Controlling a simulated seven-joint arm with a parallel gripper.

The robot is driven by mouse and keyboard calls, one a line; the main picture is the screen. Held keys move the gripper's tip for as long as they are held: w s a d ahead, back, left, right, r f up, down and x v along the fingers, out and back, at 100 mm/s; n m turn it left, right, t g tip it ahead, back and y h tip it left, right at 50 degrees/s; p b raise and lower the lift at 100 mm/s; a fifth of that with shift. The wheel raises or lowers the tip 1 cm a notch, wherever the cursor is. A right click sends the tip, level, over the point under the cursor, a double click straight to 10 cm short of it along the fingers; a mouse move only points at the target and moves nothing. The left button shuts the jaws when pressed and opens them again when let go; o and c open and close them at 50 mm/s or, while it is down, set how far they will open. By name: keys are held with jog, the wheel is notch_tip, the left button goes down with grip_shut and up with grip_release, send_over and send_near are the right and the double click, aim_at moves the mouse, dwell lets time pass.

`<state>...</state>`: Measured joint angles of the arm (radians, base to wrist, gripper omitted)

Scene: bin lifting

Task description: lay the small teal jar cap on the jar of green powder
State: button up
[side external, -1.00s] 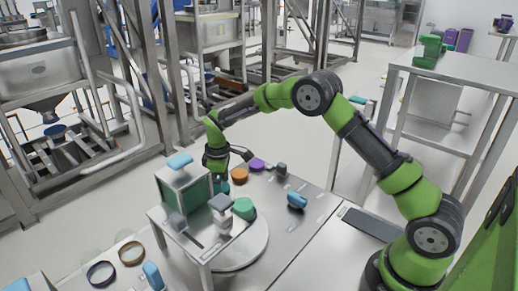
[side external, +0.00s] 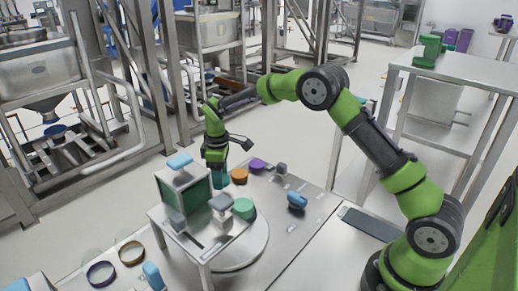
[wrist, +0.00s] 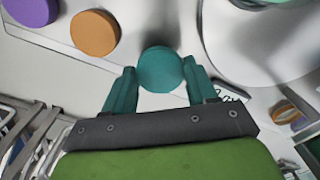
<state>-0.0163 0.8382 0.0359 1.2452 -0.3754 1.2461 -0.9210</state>
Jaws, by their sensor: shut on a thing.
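My gripper (wrist: 159,74) has its teal fingers on either side of the small teal jar cap (wrist: 160,69), and it is shut on it. In the side external view my gripper (side external: 220,182) points down over the table's far side, and the cap cannot be told apart from the fingers there. A round green-topped thing (side external: 243,208), which looks like the jar of green powder, stands to the right and nearer the camera, apart from my gripper. Its contents are too small to make out.
Orange (side external: 239,176) and purple (side external: 257,165) round pieces lie just right of my gripper. A box with a dark green panel (side external: 183,193) and grey blocks (side external: 221,202) stand close by. A blue piece (side external: 297,200) lies farther right, with bare metal table around it.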

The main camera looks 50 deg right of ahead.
notch_tip(320, 180, up, 7)
jog(key=shift+w+a+f, duration=0.1)
jog(key=shift+a+f, duration=0.05)
jog(key=shift+f, duration=0.05)
notch_tip(320, 180, up, 4)
jog(key=s+a+f, duration=0.1)
jog(key=s+a, duration=0.1)
send_over(243, 195)
jog(key=shift+a, duration=0.1)
jog(key=shift+f, duration=1.5)
jog(key=shift+f, duration=1)
dwell(0.7)
jog(key=o, duration=1.1)
jog(key=shift+o, duration=0.4)
